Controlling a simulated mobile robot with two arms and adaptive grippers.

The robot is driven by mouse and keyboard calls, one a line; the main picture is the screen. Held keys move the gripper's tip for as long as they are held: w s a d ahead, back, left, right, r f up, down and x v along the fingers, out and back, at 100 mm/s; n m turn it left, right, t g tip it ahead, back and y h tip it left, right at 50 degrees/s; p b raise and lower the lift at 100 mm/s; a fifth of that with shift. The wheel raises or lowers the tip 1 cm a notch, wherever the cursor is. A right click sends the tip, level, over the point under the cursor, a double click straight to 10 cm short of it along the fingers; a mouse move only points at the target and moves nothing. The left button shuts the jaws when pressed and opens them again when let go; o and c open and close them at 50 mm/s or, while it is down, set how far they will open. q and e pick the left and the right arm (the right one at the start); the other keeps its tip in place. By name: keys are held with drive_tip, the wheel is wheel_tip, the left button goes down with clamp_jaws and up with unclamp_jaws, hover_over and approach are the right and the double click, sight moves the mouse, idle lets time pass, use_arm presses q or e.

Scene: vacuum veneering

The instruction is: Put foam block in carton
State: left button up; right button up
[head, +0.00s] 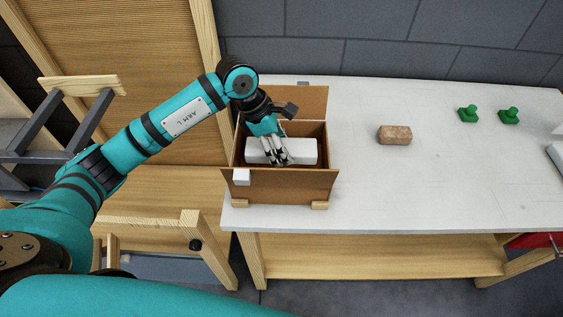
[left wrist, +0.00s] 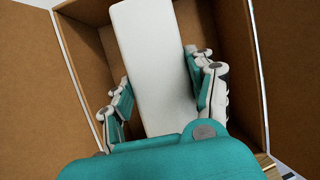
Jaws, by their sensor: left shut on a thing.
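The carton (head: 284,186) is an open brown cardboard box at the left end of the white table, with flaps standing out at front and back. The foam block (head: 306,150) is a white oblong inside the carton's opening. My left gripper (head: 279,160) reaches down into the carton and is shut on the block. In the left wrist view the white block (left wrist: 153,60) lies between the two fingers (left wrist: 160,95), with the carton's inner walls (left wrist: 90,45) around it. Whether the block touches the carton's floor cannot be told. My right gripper is not in view.
A brown block (head: 395,135) lies on the white table (head: 440,185) right of the carton. Two green knobbed objects (head: 468,114) (head: 509,116) stand further right. A small white piece (head: 241,177) is at the carton's front left corner. The table between is clear.

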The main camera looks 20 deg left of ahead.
sight(261, 146)
use_arm(q)
wheel_tip(261, 146, down, 2)
drive_tip(key=shift+s+f, duration=0.1)
wheel_tip(261, 146, down, 4)
drive_tip(key=shift+p, duration=0.6)
drive_tip(key=shift+f, duration=0.1)
drive_tip(key=o, duration=0.8)
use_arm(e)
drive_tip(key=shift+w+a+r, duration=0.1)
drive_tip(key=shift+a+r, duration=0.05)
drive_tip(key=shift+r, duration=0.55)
use_arm(q)
drive_tip(key=shift+r, duration=0.25)
drive_tip(key=b+v, duration=0.3)
drive_tip(key=v, duration=0.7)
drive_tip(key=shift+a+r, duration=0.15)
drive_tip(key=shift+a, duration=0.1)
drive_tip(key=shift+s+a+r, duration=0.1)
drive_tip(key=shift+a+r, duration=0.1)
drive_tip(key=shift+r, duration=0.45)
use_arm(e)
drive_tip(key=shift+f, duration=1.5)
